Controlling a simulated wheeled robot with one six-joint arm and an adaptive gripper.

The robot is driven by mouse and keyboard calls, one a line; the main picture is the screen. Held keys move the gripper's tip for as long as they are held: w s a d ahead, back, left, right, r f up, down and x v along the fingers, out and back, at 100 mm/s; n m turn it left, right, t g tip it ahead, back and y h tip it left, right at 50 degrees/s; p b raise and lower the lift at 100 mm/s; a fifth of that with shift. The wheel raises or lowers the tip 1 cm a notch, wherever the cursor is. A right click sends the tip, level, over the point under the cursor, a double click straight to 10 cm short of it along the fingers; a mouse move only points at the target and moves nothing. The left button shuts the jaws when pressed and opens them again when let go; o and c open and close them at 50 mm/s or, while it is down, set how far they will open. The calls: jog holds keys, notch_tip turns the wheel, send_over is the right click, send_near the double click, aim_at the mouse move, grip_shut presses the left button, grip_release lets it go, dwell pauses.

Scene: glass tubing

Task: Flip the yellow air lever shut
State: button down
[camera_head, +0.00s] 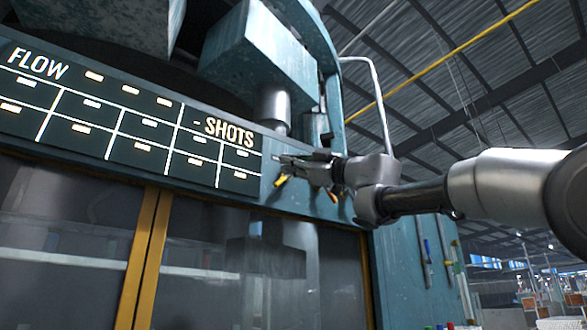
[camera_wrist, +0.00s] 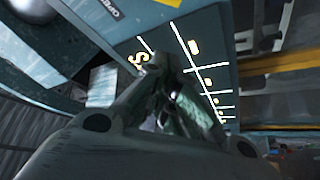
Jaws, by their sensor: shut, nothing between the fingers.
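In the head view a small yellow lever (camera_head: 281,180) sits on the teal machine panel, just right of the dark SHOTS board. I cannot tell which of the two is the air lever. My gripper (camera_head: 278,159) is shut and empty, pointing left, just above the first yellow lever. Whether it touches the lever is unclear. In the wrist view the closed fingertips (camera_wrist: 165,62) lie before the board's edge. A yellow piece (camera_wrist: 169,2) is cut off at the top edge there.
The dark FLOW and SHOTS board (camera_head: 120,125) lies left of my gripper. Below it are glass doors with yellow frames (camera_head: 148,255). A teal machine block with a metal cylinder (camera_head: 273,105) hangs above. A grey pipe (camera_head: 375,85) curves above my arm.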

aim_at(282, 180)
jog(key=w+a, duration=0.3)
jog(key=w, duration=0.2)
jog(key=shift+w+a+f, duration=0.15)
jog(key=shift+w+f, duration=0.05)
jog(key=shift+w, duration=0.1)
dwell(0.4)
jog(key=shift+w+f+n, duration=0.1)
jog(key=shift+f+n, duration=0.15)
jog(key=shift+n, duration=0.15)
